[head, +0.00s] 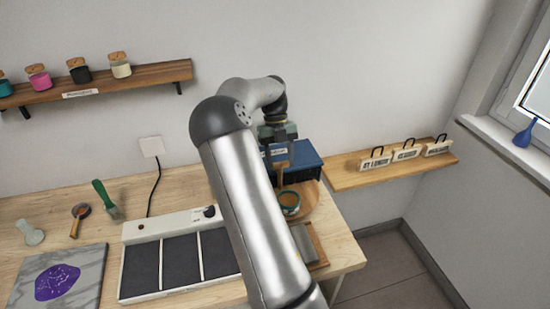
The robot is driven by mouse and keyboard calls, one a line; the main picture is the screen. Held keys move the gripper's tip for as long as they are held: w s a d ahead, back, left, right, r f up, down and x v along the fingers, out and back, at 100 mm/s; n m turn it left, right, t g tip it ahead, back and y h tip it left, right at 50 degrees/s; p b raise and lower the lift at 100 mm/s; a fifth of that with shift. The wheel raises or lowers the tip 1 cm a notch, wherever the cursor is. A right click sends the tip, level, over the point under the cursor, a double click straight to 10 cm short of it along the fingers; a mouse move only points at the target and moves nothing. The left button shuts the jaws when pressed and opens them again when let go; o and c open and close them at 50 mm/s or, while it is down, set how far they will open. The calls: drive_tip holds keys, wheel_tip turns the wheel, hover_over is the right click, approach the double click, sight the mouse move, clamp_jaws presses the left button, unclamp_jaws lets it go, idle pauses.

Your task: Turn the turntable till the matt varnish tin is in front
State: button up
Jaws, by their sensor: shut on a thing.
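The turntable (309,205) is a round wooden disc on the right end of the bench, partly hidden behind my arm. A green tin (289,208) with a brownish top stands on it, towards its near left side. I cannot read a label on it, so I cannot tell whether it is the matt varnish tin. My gripper (281,165) points down above the turntable, just behind this tin. It is shut on a thin brown upright piece (281,178); its lower end is hard to make out. Any other tins are hidden or cannot be made out.
A blue box (300,158) stands close behind my gripper. A grey block (302,242) on a wooden base lies in front of the turntable. A white panel with dark pads (180,262) lies left of my arm. A low shelf (345,180) holds labelled blocks at right.

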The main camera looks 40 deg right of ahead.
idle(0.5)
drive_tip(key=o, duration=1.4)
drive_tip(key=shift+p+v, duration=1.75)
drive_tip(key=shift+v, duration=6.95)
